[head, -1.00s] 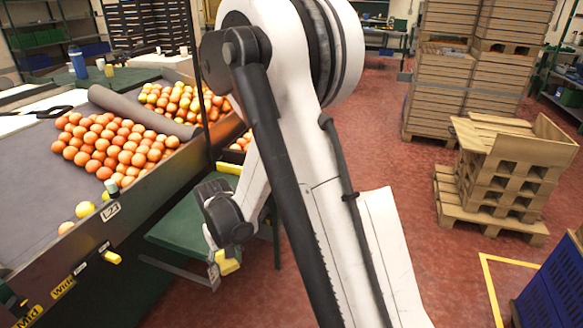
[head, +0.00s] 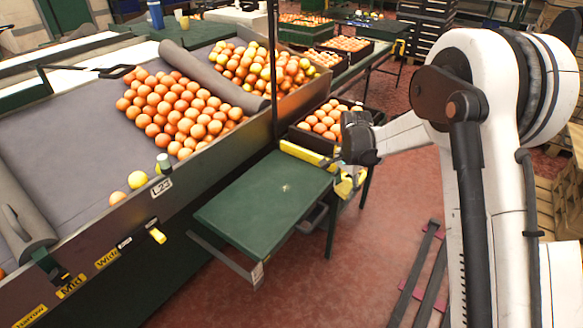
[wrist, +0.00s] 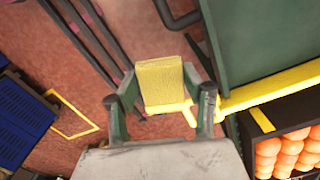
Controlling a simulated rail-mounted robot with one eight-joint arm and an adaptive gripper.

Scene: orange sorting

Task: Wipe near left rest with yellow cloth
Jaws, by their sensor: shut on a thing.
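My gripper (wrist: 161,96) is shut on a yellow cloth (wrist: 160,80), a folded block pinched between its two fingers in the wrist view. In the head view my gripper (head: 347,182) hangs just beyond the right end of a green flat rest (head: 265,195), and only a little of the yellow cloth shows there. The rest stands out from the sorting table's side, and its top looks bare but for a small pale spot. The cloth appears apart from the rest's top. In the wrist view the green rest (wrist: 265,40) is right of the cloth.
A crate of oranges (head: 325,122) stands behind the rest, with a yellow bar (head: 308,153) along its front. The sorting table (head: 75,150) with piled oranges is at left. Dark rails (head: 418,275) lie on the red floor at right. A blue crate (wrist: 22,115) shows in the wrist view.

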